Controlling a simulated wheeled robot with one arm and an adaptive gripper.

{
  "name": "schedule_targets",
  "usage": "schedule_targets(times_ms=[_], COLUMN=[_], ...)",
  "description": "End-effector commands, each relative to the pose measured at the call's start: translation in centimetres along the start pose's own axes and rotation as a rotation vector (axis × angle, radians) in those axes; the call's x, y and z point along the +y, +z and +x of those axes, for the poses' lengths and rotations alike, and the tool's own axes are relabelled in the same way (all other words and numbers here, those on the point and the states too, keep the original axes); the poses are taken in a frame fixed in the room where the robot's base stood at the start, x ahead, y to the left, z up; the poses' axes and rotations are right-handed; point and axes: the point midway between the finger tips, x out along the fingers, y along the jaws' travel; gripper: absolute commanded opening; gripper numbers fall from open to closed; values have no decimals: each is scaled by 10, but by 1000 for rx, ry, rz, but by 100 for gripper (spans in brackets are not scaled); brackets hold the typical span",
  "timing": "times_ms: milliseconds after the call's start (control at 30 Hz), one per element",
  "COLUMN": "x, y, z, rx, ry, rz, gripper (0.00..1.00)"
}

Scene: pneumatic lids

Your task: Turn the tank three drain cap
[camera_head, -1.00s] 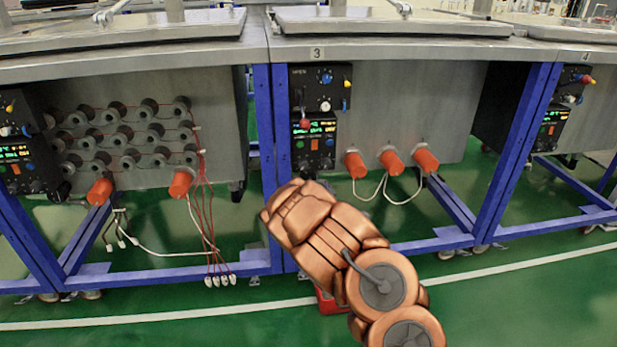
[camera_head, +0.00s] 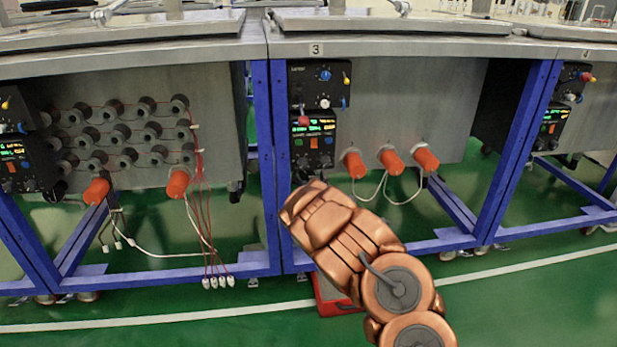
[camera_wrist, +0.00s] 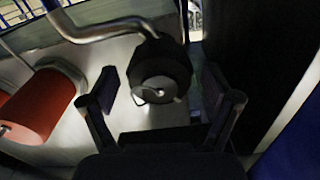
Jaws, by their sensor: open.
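In the wrist view a black round cap (camera_wrist: 160,72), taken as the drain cap, sits at the end of a bent metal pipe (camera_wrist: 105,30). My gripper (camera_wrist: 162,98) is open. Its dark fingers stand to the left and right of the cap, with gaps visible between them and it. I cannot tell how deep the cap lies between the fingers. In the head view tank three (camera_head: 400,100) bears the label 3. My copper-coloured arm reaches toward its lower left, and the cap and my fingers are not visible there.
An orange-red cylinder (camera_wrist: 35,105) is close on the left in the wrist view. In the head view several orange plugs (camera_head: 391,161) with white cables line the tank's front. A black control panel (camera_head: 312,125) and a blue frame post (camera_head: 270,165) are near my arm.

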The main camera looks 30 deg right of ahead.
Motion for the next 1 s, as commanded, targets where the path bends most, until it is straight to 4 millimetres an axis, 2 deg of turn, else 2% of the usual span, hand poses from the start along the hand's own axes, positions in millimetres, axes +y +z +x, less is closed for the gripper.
schedule_targets(times_ms=[167, 733, 1000], x=[0, 0, -2], y=[0, 0, -4], z=[0, 0, 0], rx=[0, 0, -2], ry=[0, 0, -1], rz=[0, 0, 50], gripper=[87, 28, 29])
